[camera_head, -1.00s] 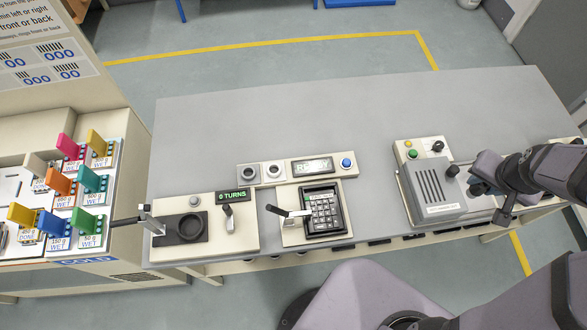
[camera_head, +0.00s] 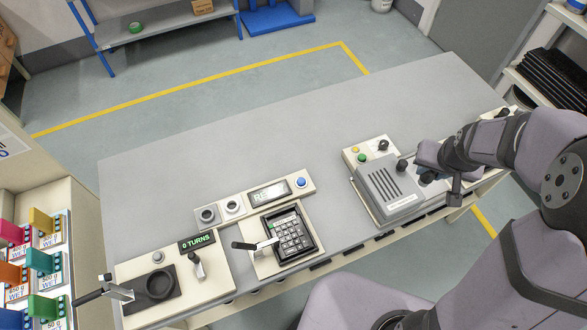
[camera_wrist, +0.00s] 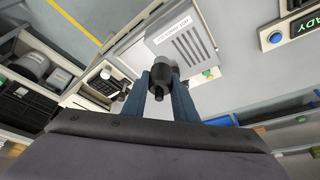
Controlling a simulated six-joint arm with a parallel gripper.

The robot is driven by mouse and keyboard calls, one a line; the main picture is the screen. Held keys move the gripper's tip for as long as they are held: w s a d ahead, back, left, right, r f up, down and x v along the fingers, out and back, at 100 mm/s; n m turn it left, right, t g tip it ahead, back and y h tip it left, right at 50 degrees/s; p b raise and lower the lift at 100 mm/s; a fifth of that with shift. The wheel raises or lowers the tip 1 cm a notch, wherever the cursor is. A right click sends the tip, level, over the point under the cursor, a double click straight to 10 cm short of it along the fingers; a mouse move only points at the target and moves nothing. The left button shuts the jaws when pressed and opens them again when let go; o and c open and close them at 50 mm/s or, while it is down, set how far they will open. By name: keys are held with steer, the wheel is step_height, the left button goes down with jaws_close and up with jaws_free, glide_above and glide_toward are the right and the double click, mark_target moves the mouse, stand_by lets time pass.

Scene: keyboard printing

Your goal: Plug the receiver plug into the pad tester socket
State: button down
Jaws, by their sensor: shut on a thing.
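My gripper (camera_head: 428,178) is at the right side of a grey slotted lid on a cream machine. In the wrist view my gripper (camera_wrist: 162,85) has both fingers closed around a dark round-ended part (camera_wrist: 160,74). I cannot tell whether this part is the receiver plug or a handle of the lid. I cannot tell which part is the pad tester socket.
The grey lid (camera_head: 385,186) also shows close by in the wrist view (camera_wrist: 185,50). A cream "0 TURNS" unit (camera_head: 215,270) with a lever stands at front left. A rack of coloured tabs (camera_head: 40,262) is at far left. The table's back (camera_head: 290,125) is clear.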

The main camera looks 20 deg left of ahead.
steer(key=a+f+n+y+b, duration=0.1)
steer(key=a+f+n+b, duration=0.15)
steer(key=a, duration=0.65)
steer(key=a+f+n+b, duration=0.1)
steer(key=a+b, duration=0.3)
steer(key=a, duration=0.5)
steer(key=a+f+n+y+b, duration=0.1)
steer(key=a+f+n+b, duration=0.15)
steer(key=a, duration=0.65)
steer(key=s+a+f+n+b, duration=0.1)
steer(key=s+a+b, duration=0.3)
steer(key=s+a, duration=0.5)
steer(key=s+a+f+n+g+y+b, duration=0.1)
steer(key=s+a+f+n+b, duration=0.1)
steer(key=s+a, duration=0.6)
steer(key=a+n+b, duration=0.1)
steer(key=a+b, duration=0.1)
steer(key=a, duration=0.2)
steer(key=shift+s+a+f+g, duration=0.15)
steer(key=shift+s+f+g, duration=0.15)
steer(key=shift+s, duration=0.1)
steer(key=b, duration=0.4)
glide_above(233, 207)
steer(key=shift+y, duration=0.3)
steer(key=shift+f, duration=2.5)
steer(key=shift+f, duration=0.6)
